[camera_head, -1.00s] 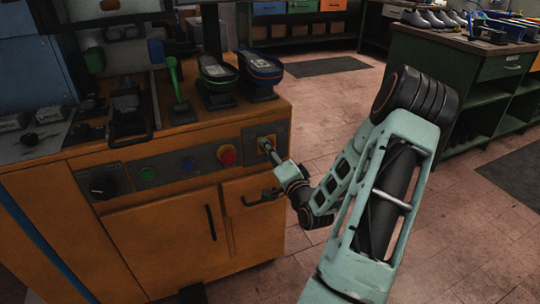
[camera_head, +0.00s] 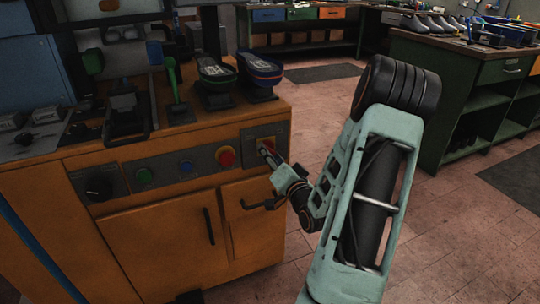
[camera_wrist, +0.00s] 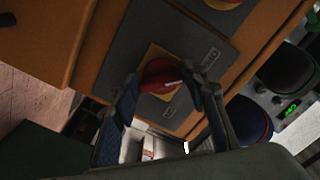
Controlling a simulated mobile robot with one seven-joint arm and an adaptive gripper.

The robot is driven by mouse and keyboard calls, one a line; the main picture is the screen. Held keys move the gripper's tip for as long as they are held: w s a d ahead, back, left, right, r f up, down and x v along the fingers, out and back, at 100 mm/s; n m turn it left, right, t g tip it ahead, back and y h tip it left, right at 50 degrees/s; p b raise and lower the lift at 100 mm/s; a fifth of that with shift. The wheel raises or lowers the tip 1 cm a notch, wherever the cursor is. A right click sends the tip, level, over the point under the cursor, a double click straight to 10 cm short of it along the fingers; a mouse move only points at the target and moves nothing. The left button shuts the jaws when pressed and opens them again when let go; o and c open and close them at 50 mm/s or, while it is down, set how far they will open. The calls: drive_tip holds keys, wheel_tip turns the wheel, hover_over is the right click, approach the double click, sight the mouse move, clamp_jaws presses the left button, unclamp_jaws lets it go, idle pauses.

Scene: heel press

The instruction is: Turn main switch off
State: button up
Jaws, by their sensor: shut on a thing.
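The main switch is a red rotary knob on a yellow plate (camera_wrist: 160,76), set in a grey panel; the plate is partly hidden by the fingers. In the head view the switch (camera_head: 267,142) is at the right end of the orange cabinet's front, largely hidden by my gripper (camera_head: 266,153). In the wrist view my gripper (camera_wrist: 166,84) has one finger on each side of the red knob and is shut on it. A white mark shows on the knob.
A red push button on yellow (camera_head: 225,156), a blue button (camera_head: 186,166), a green button (camera_head: 144,176) and a black rotary knob (camera_head: 99,188) line the same front. A drawer handle (camera_head: 262,204) is just below my gripper. Open floor (camera_head: 345,118) lies right of the cabinet.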

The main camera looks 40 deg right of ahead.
drive_tip(key=o, duration=1.2)
drive_tip(key=shift+c, duration=0.2)
drive_tip(key=v, duration=0.7)
drive_tip(key=shift+s, duration=0.3)
